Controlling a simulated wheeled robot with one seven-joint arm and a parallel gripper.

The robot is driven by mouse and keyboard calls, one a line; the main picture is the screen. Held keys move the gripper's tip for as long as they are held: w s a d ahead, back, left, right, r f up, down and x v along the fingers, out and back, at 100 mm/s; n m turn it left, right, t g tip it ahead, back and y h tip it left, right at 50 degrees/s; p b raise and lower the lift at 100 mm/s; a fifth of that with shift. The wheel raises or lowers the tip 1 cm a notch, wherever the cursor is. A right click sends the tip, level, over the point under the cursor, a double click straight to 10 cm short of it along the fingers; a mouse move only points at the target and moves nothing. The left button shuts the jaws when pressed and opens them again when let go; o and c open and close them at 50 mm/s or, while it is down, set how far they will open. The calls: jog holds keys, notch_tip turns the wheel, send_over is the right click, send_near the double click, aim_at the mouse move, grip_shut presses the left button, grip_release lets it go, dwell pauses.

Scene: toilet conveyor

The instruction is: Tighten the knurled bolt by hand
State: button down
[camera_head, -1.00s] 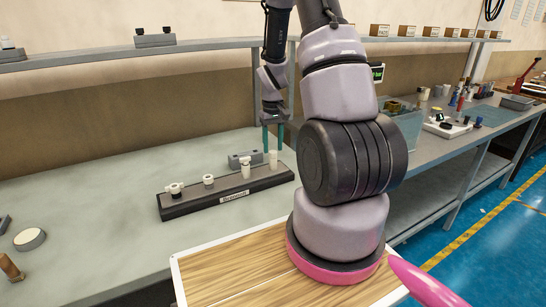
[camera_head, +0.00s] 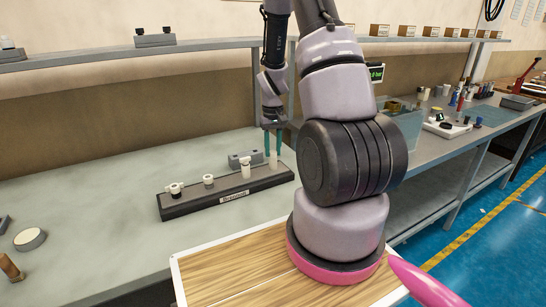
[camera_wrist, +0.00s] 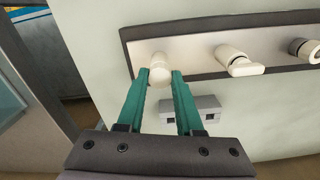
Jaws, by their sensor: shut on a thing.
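A cream cylindrical knob (camera_head: 273,160), which I take for the knurled bolt, stands upright at the right end of a dark strip board (camera_head: 205,203) on the bench. Its knurling is too small to make out. My gripper (camera_head: 273,154) points down with its green fingers on either side of the knob, shut on it. In the wrist view, the knob (camera_wrist: 160,66) sits between the fingertips of my gripper (camera_wrist: 160,76), at the left end of the board (camera_wrist: 198,52).
Other cream fittings stand along the board, including a T-shaped one (camera_head: 245,168) and a round one (camera_head: 208,181). A grey block (camera_head: 245,158) lies close behind the board. A shelf (camera_head: 110,56) runs above.

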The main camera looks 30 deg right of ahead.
jog(key=shift+m, duration=1)
jog(key=c, duration=0.9)
grip_release()
jog(key=shift+r, duration=0.1)
jog(key=shift+r, duration=1.4)
jog(key=o, duration=0.6)
